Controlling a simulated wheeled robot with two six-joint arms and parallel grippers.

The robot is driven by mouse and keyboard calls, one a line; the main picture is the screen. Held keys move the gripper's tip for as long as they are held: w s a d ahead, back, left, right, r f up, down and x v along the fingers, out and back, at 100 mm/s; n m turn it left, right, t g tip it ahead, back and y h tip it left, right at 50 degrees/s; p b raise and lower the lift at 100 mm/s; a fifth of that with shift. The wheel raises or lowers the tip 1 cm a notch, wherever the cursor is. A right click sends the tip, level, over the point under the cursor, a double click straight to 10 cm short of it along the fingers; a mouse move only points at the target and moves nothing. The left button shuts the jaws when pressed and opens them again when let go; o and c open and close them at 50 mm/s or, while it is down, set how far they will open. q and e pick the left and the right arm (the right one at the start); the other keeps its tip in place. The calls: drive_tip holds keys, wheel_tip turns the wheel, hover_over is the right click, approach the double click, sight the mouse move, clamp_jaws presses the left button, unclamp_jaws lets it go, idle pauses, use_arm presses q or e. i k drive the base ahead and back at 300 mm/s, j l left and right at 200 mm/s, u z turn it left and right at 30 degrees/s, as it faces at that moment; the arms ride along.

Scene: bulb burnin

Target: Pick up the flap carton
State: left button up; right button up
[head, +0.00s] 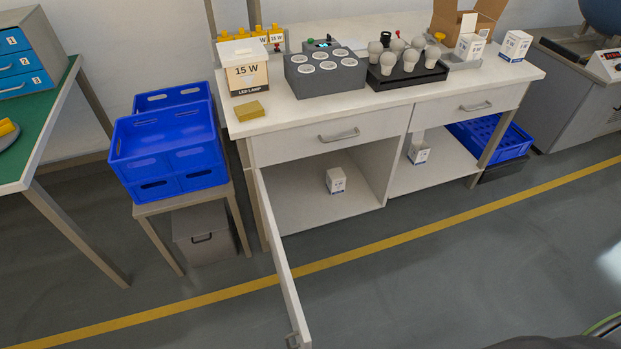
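A brown cardboard carton (445,20) with its flaps standing open is at the back right of the white workbench (285,122). It is the only box in view with clearly raised flaps. A small white and blue carton (468,48) stands in front of it and hides part of its lower side. Another small white carton (515,46) stands to its right. More small white cartons sit below the bench top, one in the open cupboard (336,180) and one on the right shelf (419,153). Neither of my grippers is in view.
The cupboard door (283,275) hangs open into the floor space. Blue crates (168,150) stand left. The front floor is clear.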

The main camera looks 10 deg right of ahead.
sight(335, 188)
drive_tip(key=i+l+u, duration=0.1)
drive_tip(key=l+u, duration=0.4)
drive_tip(key=l, duration=0.3)
drive_tip(key=l+u, duration=0.45)
drive_tip(key=l, duration=0.4)
drive_tip(key=k+l+u, duration=0.15)
drive_tip(key=l+u, duration=0.35)
drive_tip(key=l, duration=1.5)
drive_tip(key=i+z, duration=0.05)
